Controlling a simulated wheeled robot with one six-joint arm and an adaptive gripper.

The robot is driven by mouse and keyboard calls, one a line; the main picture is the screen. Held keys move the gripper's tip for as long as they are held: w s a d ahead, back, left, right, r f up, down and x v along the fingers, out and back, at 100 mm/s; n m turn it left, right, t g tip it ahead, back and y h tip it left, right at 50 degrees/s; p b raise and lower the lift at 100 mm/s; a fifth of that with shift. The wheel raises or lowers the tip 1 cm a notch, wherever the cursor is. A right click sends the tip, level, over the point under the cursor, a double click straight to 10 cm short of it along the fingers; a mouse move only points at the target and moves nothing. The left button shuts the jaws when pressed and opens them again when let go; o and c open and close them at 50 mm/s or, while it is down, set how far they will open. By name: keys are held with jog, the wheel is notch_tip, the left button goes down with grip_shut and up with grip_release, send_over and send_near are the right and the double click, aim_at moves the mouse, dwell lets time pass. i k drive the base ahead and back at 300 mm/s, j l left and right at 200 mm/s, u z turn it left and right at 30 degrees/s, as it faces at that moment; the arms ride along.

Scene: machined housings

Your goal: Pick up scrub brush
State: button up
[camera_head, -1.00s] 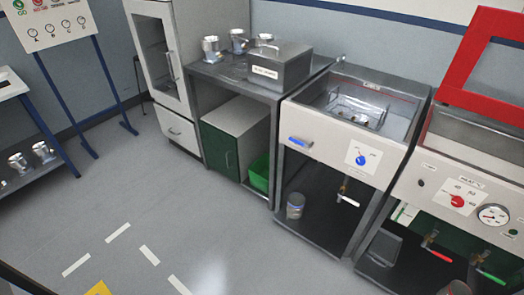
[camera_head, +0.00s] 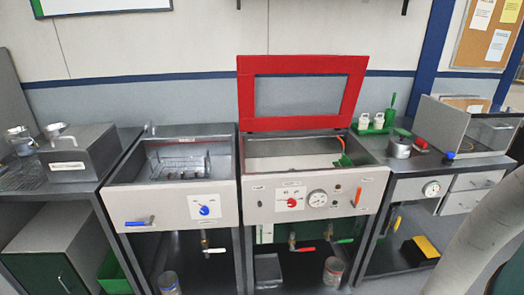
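No thing in view can be named as the scrub brush with certainty. A green upright handle (camera_head: 391,108) stands at the right end of a green tray (camera_head: 362,130) on the back of the bench. A small green piece (camera_head: 344,160) lies at the right end of the open red-lidded basin (camera_head: 290,154). A yellow and black item (camera_head: 426,247) sits on the lower shelf at right; its kind is unclear. My gripper is not in view.
A blue-knobbed basin (camera_head: 190,203) holds a wire rack (camera_head: 180,165). The red lid (camera_head: 303,68) stands raised. White bottles (camera_head: 370,122) stand in the green tray. A metal pot (camera_head: 400,147) and a glass-fronted case (camera_head: 487,137) stand at right. A pale rounded column crosses the lower right.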

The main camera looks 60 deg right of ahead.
aim_at(345, 162)
jog(key=z, duration=1.9)
